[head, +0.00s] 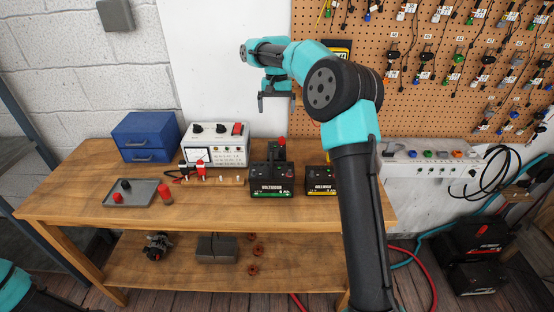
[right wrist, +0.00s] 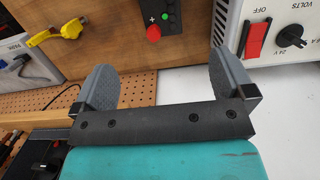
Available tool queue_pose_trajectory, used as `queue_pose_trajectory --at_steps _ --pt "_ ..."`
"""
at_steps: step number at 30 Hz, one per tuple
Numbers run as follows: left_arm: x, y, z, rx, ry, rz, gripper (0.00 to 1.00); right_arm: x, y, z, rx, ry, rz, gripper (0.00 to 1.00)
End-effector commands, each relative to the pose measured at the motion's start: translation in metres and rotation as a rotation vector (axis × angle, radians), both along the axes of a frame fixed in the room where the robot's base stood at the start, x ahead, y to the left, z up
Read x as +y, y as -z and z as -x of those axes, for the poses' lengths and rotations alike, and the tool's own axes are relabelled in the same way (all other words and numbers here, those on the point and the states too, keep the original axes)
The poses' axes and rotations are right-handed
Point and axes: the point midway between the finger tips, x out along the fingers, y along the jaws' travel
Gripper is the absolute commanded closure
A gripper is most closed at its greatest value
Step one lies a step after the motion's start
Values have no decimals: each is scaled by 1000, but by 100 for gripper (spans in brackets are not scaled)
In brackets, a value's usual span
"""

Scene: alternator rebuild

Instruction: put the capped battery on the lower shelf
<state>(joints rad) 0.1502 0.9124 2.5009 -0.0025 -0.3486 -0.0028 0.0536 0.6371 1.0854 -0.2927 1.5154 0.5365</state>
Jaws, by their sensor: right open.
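In the head view a dark battery with a green stripe (head: 271,182) stands on the bench top, and a red cap (head: 282,141) shows at its back. A second dark battery with a yellow stripe (head: 322,182) stands right of it, partly hidden by my right arm. The lower shelf (head: 190,275) is under the bench top. My right gripper (head: 277,103) is open and empty, above and behind the batteries. In the right wrist view, between and beyond the open fingers (right wrist: 158,85), a red part (right wrist: 153,33) shows beside a plus mark. My left gripper is out of view.
The shelf holds an alternator (head: 157,246), a grey block (head: 216,248) and copper-coloured rings (head: 257,251). Its left end and right part look clear. A power supply (head: 215,146), blue drawers (head: 147,137) and a grey tray (head: 140,198) stand on the bench top. A pegboard (head: 420,105) is behind.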

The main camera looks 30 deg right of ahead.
Motion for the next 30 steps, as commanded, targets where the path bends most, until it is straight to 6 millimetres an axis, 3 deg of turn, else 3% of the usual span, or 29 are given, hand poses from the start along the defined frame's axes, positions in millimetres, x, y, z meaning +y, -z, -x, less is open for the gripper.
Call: queue_pose_trajectory --at_steps 8,24,30 --pt "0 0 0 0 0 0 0 1 10 1 1 -2 -1 0" --pt "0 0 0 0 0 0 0 6 98 11 2 -3 0 0" --pt "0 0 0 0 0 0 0 8 120 12 -2 -3 -1 0"
